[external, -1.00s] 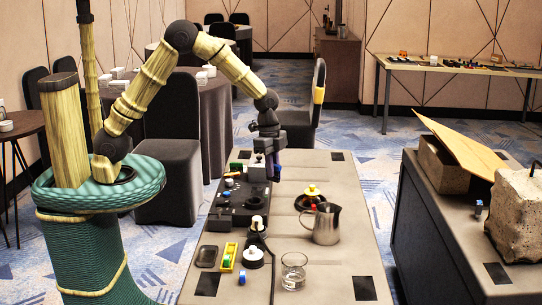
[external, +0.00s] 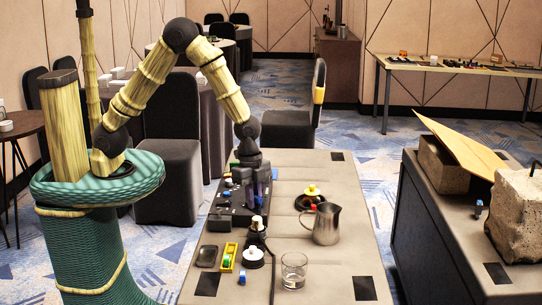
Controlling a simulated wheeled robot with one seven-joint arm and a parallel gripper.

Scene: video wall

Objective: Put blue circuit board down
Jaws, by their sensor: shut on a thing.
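My gripper (external: 251,203) points down over the dark control box (external: 224,216) on the left part of the grey table. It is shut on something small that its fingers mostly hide. I take this to be the blue circuit board, but its outline is not clear in this view. I cannot tell whether the held thing touches the box or hangs just above it.
A steel pitcher (external: 327,224), a yellow-topped dark item (external: 311,192) and a glass (external: 293,271) stand to the right on the table. A black-and-white round item (external: 253,257), a yellow tray (external: 229,257) and a dark flat device (external: 206,256) lie in front. The table's right side has bare room.

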